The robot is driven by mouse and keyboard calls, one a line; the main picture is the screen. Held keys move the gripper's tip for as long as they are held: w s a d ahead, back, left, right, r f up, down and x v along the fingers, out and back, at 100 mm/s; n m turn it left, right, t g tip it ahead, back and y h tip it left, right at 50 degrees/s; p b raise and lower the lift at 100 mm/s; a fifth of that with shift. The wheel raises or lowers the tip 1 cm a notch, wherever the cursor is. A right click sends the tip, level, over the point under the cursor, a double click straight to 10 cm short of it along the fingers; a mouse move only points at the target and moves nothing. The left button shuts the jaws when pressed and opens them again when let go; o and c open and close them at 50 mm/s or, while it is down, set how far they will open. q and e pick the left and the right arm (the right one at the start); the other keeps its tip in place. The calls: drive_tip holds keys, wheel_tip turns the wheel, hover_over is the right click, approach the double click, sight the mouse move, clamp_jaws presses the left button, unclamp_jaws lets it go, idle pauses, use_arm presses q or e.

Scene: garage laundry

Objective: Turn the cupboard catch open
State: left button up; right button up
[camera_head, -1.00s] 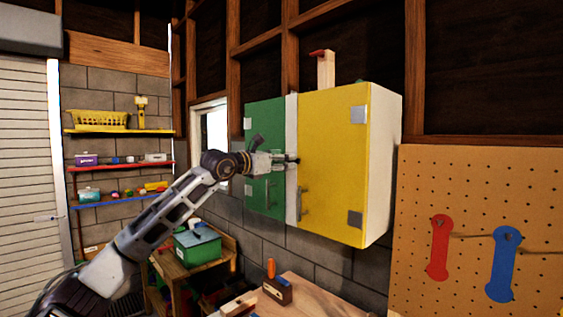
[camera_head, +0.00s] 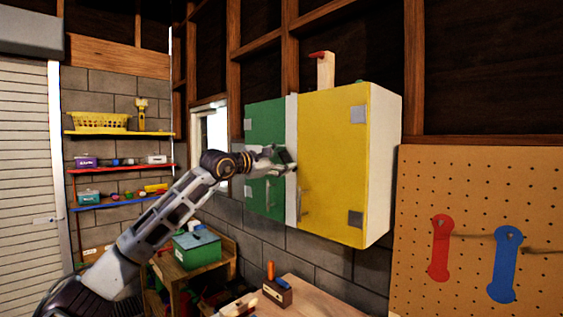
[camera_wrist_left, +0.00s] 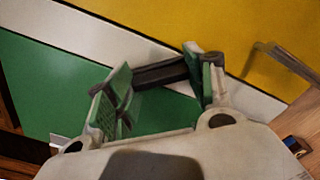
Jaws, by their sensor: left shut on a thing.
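The wall cupboard has a green left door (camera_head: 262,122), a yellow right door (camera_head: 330,150) and a white upright strip (camera_head: 292,120) between them. The cupboard catch (camera_wrist_left: 160,74) is a dark bar in front of the white strip in the left wrist view. My left gripper (camera_head: 288,163) is at the strip in the head view, rolled to a tilt. In the left wrist view its two green-padded fingers (camera_wrist_left: 158,88) are on either side of the bar, shut on it. Both doors look closed. The catch is mostly hidden by the gripper in the head view. My right gripper is not in view.
A bar handle (camera_head: 300,203) on the yellow door stands below my gripper. A pegboard (camera_head: 470,190) hangs to the right. A workbench (camera_head: 318,294) with a small block (camera_head: 277,292) lies below. A green box (camera_head: 197,248) stands on a lower wooden table.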

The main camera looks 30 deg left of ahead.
use_arm(q)
drive_tip(key=shift+m, duration=3.9)
drive_tip(key=shift+o, duration=0.2)
drive_tip(key=shift+f, duration=0.1)
drive_tip(key=o, duration=1)
drive_tip(key=v, duration=1.2)
